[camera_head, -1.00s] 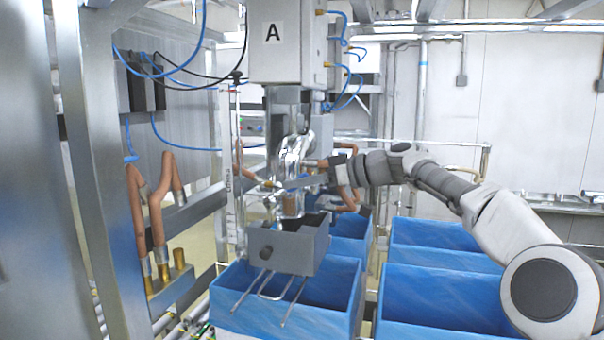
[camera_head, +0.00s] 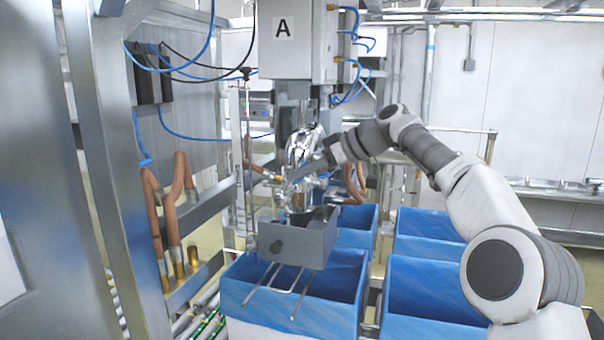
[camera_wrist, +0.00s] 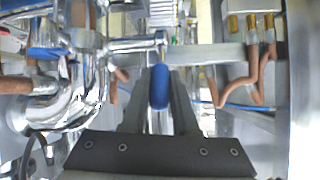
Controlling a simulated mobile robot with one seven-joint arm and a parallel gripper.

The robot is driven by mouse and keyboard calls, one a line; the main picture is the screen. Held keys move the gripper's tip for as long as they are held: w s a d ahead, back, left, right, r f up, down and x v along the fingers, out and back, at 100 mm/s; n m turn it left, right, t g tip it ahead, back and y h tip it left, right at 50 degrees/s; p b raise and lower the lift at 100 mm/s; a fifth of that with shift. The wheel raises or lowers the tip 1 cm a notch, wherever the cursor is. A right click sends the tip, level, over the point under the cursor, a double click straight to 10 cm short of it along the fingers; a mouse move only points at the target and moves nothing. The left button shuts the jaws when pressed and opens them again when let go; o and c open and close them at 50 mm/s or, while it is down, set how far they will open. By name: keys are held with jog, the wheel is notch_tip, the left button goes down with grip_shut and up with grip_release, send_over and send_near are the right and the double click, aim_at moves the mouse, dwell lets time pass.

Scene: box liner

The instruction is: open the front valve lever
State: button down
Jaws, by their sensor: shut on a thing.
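The valve lever has a blue handle (camera_wrist: 160,87), seen upright between the two fingers in the wrist view. My gripper (camera_wrist: 160,98) is shut on this handle. In the head view my gripper (camera_head: 296,175) reaches in from the right and slopes down to the left, at the front of the shiny metal valve pipework (camera_head: 303,146). The handle cannot be made out there, as it is small and covered by the fingers. In the wrist view the curved chrome pipe (camera_wrist: 62,108) stands left of the fingers, apart from them.
A grey box (camera_head: 292,237) with metal prongs hangs below the valve. Blue-lined bins (camera_head: 245,290) stand underneath and to the right. The cabinet marked A (camera_head: 284,50) is above. A steel frame (camera_head: 118,150) with copper-coloured pipes (camera_head: 171,220) stands at the left.

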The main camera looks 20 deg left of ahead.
jog(key=c, duration=0.7)
grip_release()
jog(key=v, duration=1.7)
jog(key=shift+d, duration=0.2)
